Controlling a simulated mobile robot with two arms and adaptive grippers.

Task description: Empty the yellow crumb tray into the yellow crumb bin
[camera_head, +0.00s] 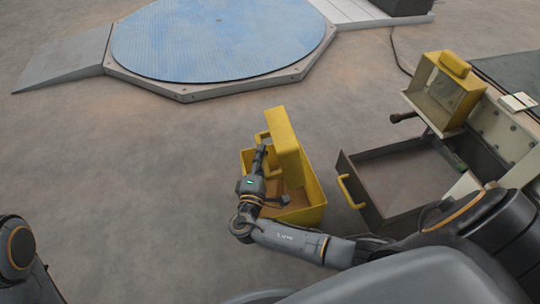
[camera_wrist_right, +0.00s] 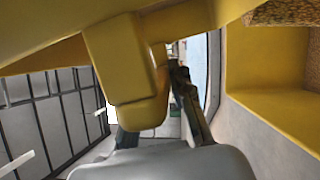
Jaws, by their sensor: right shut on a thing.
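The yellow crumb tray (camera_head: 284,140) is steeply tilted, standing nearly on end over the yellow crumb bin (camera_head: 315,200). My right gripper (camera_head: 262,160) is shut on the tray's handle at its left side. In the right wrist view the tray's yellow handle (camera_wrist_right: 130,75) is close to the fingers (camera_wrist_right: 185,95). The bin is on the floor, and brown crumbs (camera_head: 292,203) show inside it. The tray's inside is mostly hidden in the head view. Only a part of my left arm shows at the lower left; its gripper is out of view.
A grey open drawer (camera_head: 395,175) with a yellow handle stands right of the bin. Behind it is a machine with a yellow hopper-like box (camera_head: 443,92). A blue round platform (camera_head: 215,40) with a ramp lies at the back. The floor left of the bin is clear.

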